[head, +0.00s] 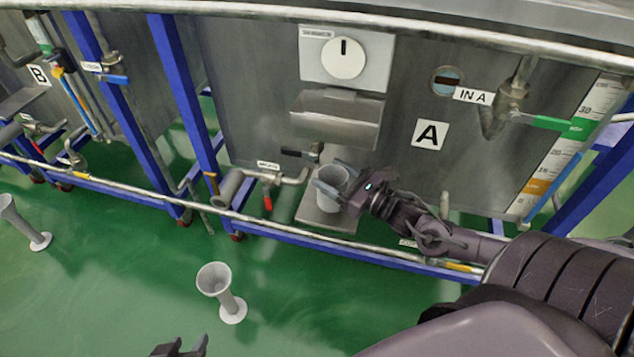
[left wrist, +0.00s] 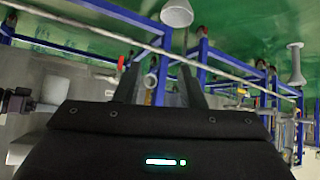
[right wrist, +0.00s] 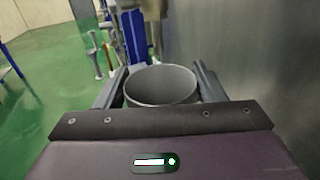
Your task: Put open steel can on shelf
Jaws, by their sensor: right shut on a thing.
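The open steel can (head: 332,187) is grey and upright, with its open mouth facing up. It is at or just above a small grey metal shelf (head: 322,216) low on tank A; I cannot tell whether it touches. My right gripper (head: 336,184) is shut on the can, with one finger on each side. The can also shows between the fingers in the right wrist view (right wrist: 163,84). My left gripper (head: 180,350) is at the bottom edge of the head view. Its fingers are apart and empty in the left wrist view (left wrist: 158,88).
A metal rail and blue frame (head: 300,238) run in front of the tank. A valve with a red handle (head: 267,200) is left of the shelf. Grey funnel-topped stands (head: 231,305) stand on the green floor. A metal tray (head: 338,115) is above.

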